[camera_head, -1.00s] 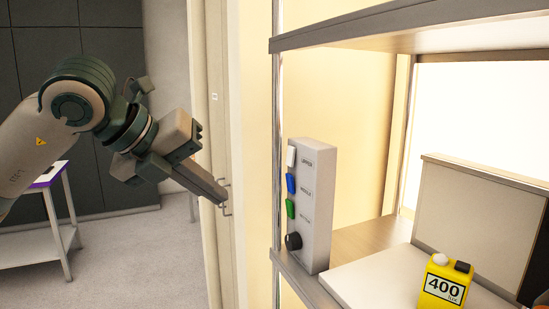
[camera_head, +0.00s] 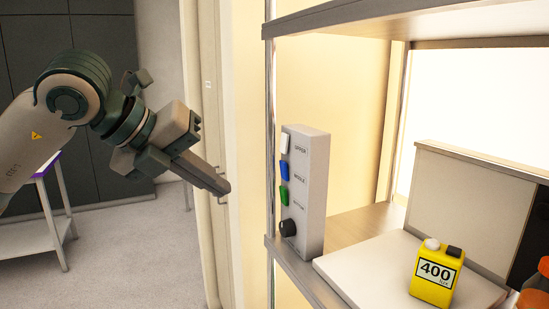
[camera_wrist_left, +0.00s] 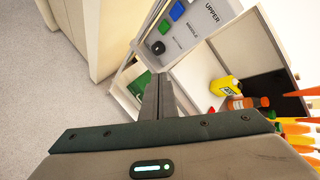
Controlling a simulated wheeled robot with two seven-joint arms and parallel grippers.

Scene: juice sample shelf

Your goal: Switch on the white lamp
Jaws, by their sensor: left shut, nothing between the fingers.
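A grey control box (camera_head: 312,190) stands upright at the left front of the shelf. Its front carries a white switch (camera_head: 285,143) marked UPPER, a blue switch (camera_head: 284,170) marked MIDDLE, a green switch (camera_head: 284,195) and a black knob (camera_head: 288,228) at the bottom. My left gripper (camera_head: 226,190) is shut and empty, left of the box and apart from it. In the left wrist view the closed fingers (camera_wrist_left: 157,97) point toward the shelf, with the blue switch (camera_wrist_left: 178,11) and knob (camera_wrist_left: 158,47) beyond them; the white switch is not visible there. My right gripper is not in view.
A yellow bottle (camera_head: 437,274) marked 400 stands on a white plate (camera_head: 365,270) on the shelf. A metal post (camera_head: 270,120) rises just left of the box. Orange-capped bottles (camera_wrist_left: 262,102) are at the right. A white side table (camera_head: 40,235) stands on the floor at the left.

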